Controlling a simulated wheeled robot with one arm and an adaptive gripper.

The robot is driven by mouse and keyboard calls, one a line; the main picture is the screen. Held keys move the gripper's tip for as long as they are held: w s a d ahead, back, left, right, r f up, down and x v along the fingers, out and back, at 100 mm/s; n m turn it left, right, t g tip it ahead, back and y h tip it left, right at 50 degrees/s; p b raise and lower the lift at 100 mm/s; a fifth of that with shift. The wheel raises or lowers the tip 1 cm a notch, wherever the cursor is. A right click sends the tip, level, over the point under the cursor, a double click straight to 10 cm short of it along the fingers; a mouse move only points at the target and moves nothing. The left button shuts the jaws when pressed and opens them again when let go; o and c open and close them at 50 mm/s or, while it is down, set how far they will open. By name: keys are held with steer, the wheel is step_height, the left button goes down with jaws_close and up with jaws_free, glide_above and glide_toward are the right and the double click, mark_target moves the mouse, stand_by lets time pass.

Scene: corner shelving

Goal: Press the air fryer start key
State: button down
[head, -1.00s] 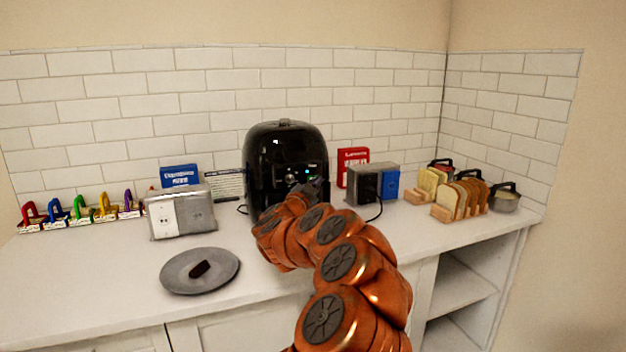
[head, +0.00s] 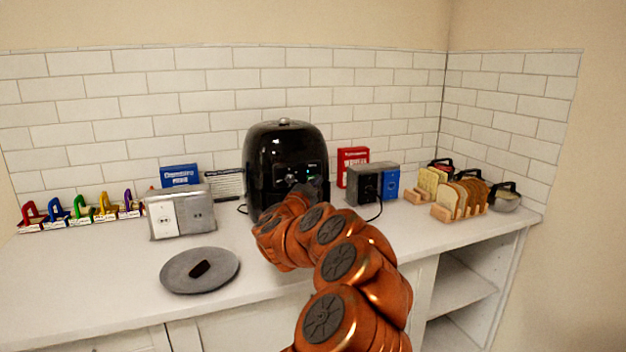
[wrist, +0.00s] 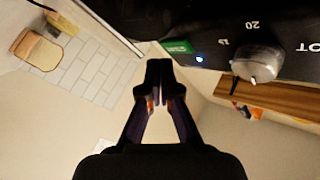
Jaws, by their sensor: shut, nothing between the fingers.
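The black air fryer (head: 283,140) stands upright on the counter against the tiled wall. Its front panel shows small lit marks in the head view. In the wrist view its panel (wrist: 292,22) fills the top right, with a silver knob (wrist: 257,63), printed numbers, a small blue light (wrist: 199,58) and a green key (wrist: 178,47). My gripper (wrist: 159,68) is shut and empty, with its tips just below and left of the green key; I cannot tell whether they touch the panel. In the head view my orange arm hides the fryer's lower front and the gripper is barely distinguishable.
A grey plate (head: 228,262) with a dark piece lies at front left. Bread racks (head: 462,198) stand at far right. The front counter is mostly clear.

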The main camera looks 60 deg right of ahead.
steer(key=shift+w+d, duration=0.1)
steer(key=shift+w, duration=0.05)
steer(key=shift+w+d, duration=0.15)
steer(key=shift+w, duration=0.05)
steer(key=shift+w+d+p, duration=0.15)
steer(key=shift+w+p, duration=0.15)
stand_by(0.8)
steer(key=shift+s, duration=0.15)
steer(key=shift+s+a+b, duration=0.3)
steer(key=shift+s+a, duration=0.05)
steer(key=shift+s, duration=0.15)
steer(key=shift+s, duration=0.1)
steer(key=shift+s+a+b, duration=0.5)
steer(key=shift+s+a, duration=0.2)
steer(key=shift+s, duration=0.3)
steer(key=shift+s+a+b, duration=0.45)
steer(key=shift+s+a, duration=0.25)
steer(key=shift+s, duration=0.3)
